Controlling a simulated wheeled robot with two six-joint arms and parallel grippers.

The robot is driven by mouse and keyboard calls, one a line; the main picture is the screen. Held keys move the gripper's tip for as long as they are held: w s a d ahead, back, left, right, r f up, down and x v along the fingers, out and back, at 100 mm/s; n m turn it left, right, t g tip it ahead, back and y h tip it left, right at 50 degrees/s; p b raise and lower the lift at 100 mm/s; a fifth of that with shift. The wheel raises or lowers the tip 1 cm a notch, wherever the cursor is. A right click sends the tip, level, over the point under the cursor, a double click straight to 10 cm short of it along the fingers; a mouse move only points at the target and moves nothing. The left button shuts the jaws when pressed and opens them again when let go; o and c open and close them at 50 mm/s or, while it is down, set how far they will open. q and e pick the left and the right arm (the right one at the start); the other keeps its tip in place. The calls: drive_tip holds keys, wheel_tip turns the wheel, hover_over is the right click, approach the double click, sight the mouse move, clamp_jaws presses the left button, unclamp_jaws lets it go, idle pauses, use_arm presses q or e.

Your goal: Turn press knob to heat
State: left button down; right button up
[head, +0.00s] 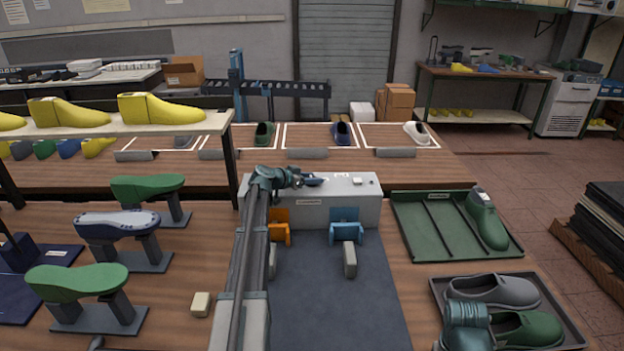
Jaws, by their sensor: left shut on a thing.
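The press (352,205) is a pale grey box at the far end of a dark blue-grey bed, with an orange clamp (281,228) and a blue clamp (346,228) in front. My left gripper (314,181) is at the top of the press, left of its middle, and is shut on the press knob. The jaws largely hide the knob, and I cannot read its setting. A teal part of my right arm (467,315) shows at the bottom right by a dark tray; its jaws cannot be made out.
A green tray (413,238) with a green last (487,220) lies right of the press. A dark tray (560,304) holds grey and green shoes. Green and white lasts on stands fill the left, below a shelf of yellow lasts (160,108).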

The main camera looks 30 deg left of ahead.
idle(0.3)
use_arm(q)
drive_tip(key=shift+c, duration=1.6)
unclamp_jaws()
drive_tip(key=shift+s, duration=0.1)
drive_tip(key=p+v, duration=0.5)
drive_tip(key=v, duration=0.8)
drive_tip(key=shift+s+r, duration=0.2)
drive_tip(key=shift+s, duration=0.1)
drive_tip(key=shift+a, duration=0.15)
